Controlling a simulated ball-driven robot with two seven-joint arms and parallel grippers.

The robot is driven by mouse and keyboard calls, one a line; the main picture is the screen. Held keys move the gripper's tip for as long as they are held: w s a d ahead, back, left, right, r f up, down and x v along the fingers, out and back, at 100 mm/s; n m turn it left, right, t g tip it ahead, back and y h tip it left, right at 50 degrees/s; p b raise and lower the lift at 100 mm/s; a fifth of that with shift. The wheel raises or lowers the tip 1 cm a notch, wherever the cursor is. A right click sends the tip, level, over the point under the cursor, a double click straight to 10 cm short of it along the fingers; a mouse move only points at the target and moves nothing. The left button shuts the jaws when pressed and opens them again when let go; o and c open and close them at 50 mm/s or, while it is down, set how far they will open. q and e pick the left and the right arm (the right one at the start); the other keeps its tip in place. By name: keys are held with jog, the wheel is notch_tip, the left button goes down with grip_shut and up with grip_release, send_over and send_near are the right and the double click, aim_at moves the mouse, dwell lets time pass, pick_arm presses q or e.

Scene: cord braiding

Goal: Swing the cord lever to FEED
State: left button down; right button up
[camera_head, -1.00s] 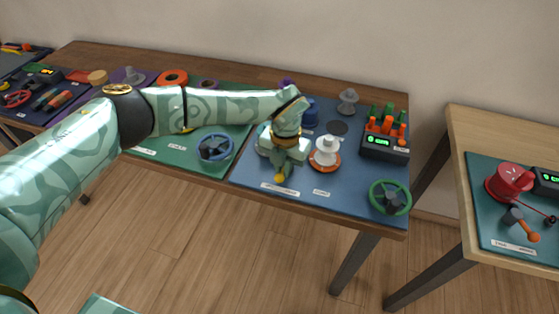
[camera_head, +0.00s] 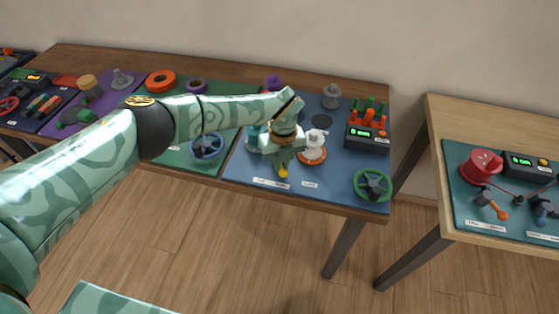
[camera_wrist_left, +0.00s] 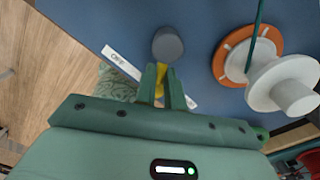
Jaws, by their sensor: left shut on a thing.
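The cord lever has a yellow end (camera_head: 283,171) that shows just below my left gripper (camera_head: 283,157) at the front of the blue mat (camera_head: 325,181). In the left wrist view, the lever's yellow part (camera_wrist_left: 160,80) lies between the two green fingers of my left gripper (camera_wrist_left: 161,69), which is shut on it. A dark grey round pivot (camera_wrist_left: 168,45) sits just beyond the fingertips. Two white labels (camera_wrist_left: 122,62) lie on the mat near the lever; their words are too small to read. My right gripper is not in view.
A white spool (camera_head: 313,138) on an orange disc stands just right of my gripper. A green handwheel (camera_head: 374,184) is at the mat's front right corner. A black box (camera_head: 366,140) with orange and green pegs stands behind it. A second table (camera_head: 440,115) is at right.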

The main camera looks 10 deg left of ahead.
pick_arm(q)
jog(key=shift+s+d+f, duration=0.1)
dwell(0.4)
jog(key=c, duration=1.5)
grip_release()
notch_tip(320, 180, up, 16)
jog(key=p, duration=0.3)
jog(key=shift+w+d+r+p, duration=0.2)
jog(key=shift+p, duration=0.1)
